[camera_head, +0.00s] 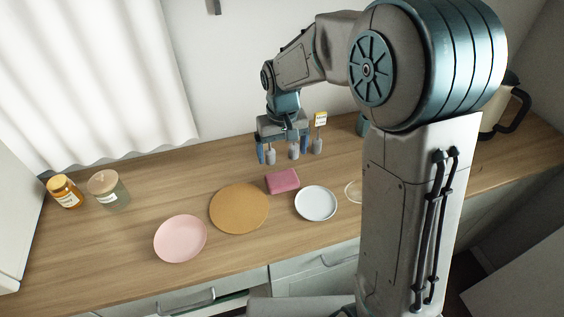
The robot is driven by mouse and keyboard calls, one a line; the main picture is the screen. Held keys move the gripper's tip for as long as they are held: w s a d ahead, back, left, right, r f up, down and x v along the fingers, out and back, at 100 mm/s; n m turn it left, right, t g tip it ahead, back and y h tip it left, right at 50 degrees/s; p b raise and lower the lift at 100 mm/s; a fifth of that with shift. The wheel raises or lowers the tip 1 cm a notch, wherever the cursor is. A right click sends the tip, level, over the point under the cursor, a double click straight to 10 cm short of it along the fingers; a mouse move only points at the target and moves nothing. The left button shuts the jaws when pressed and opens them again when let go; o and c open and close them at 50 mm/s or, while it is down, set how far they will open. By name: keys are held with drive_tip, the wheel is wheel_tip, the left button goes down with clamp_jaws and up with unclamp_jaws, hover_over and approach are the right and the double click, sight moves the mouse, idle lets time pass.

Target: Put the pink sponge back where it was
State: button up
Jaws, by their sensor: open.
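The pink sponge (282,181) lies on the wooden counter, between a round orange-brown mat and a small white plate. My gripper (284,151) is open and empty. In the picture it appears just above and behind the sponge, with its fingers pointing down. It is apart from the sponge, and its exact height over the counter is hard to tell. No mark on the counter shows where the sponge was before.
The round mat (239,208), a pink plate (180,238) and the white plate (316,203) lie near the front. Two jars (65,191) (108,190) stand at left. A clear glass item (354,191) and a teal cup (362,124) are partly hidden by my arm. A kettle (505,108) stands right.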

drive_tip(key=s+d+r+m+t, duration=0.1)
drive_tip(key=s+d+r, duration=0.3)
drive_tip(key=s+d, duration=0.3)
drive_tip(key=s+d+r+m+t, duration=0.2)
drive_tip(key=s+d+r, duration=0.2)
drive_tip(key=s, duration=0.8)
drive_tip(key=shift+s+d, duration=0.2)
drive_tip(key=shift+d, duration=1.2)
